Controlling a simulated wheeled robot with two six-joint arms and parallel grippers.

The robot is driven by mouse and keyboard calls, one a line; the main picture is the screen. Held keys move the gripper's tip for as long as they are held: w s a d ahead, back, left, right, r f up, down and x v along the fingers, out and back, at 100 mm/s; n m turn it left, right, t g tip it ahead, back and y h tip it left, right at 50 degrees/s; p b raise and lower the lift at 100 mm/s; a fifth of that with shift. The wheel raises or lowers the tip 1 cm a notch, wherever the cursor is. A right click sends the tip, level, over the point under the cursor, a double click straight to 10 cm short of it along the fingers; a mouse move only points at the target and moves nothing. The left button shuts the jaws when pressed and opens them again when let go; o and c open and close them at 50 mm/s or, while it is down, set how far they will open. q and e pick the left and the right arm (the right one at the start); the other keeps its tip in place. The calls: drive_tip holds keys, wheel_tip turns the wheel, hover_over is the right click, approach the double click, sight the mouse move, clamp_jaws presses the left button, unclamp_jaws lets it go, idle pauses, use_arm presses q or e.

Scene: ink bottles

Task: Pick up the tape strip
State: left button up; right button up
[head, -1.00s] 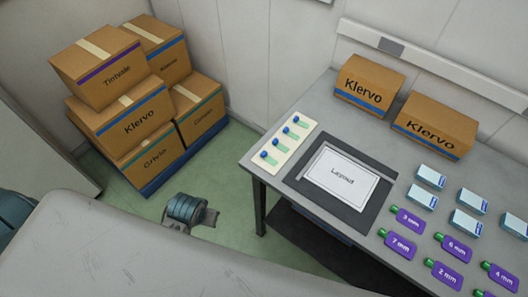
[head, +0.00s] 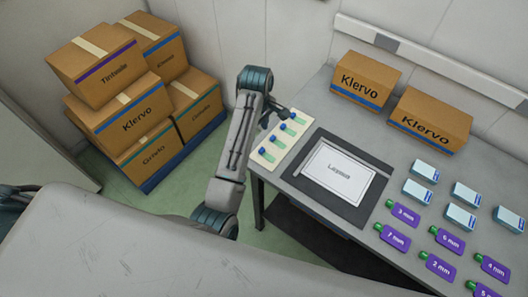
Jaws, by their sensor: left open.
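Several green tape strips (head: 279,143) with blue tabs lie in a slanted row on a cream card (head: 265,161). The card is at the left edge of the grey table in the head view. My left gripper (head: 287,114) is open, at the far end of the card, close to the farthest strip, and partly covers that end. I cannot tell whether it touches the strip. My right gripper is out of view.
A dark mat with a white "Layout" sheet (head: 339,173) lies right of the card. Klervo cartons (head: 430,120) stand at the back. Stacked cartons (head: 135,113) stand on the floor to the left.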

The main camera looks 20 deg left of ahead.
use_arm(q)
drive_tip(key=p, duration=0.1)
hover_over(261, 149)
drive_tip(key=f, duration=0.5)
drive_tip(key=shift+s+a, duration=0.1)
drive_tip(key=shift+a, duration=0.15)
wheel_tip(261, 149, down, 5)
drive_tip(key=p, duration=0.2)
drive_tip(key=shift+d+r+p, duration=0.15)
drive_tip(key=shift+r+p, duration=0.05)
drive_tip(key=shift+p, duration=0.2)
drive_tip(key=shift+f, duration=0.4)
drive_tip(key=shift+c, duration=0.4)
drive_tip(key=c, duration=0.7)
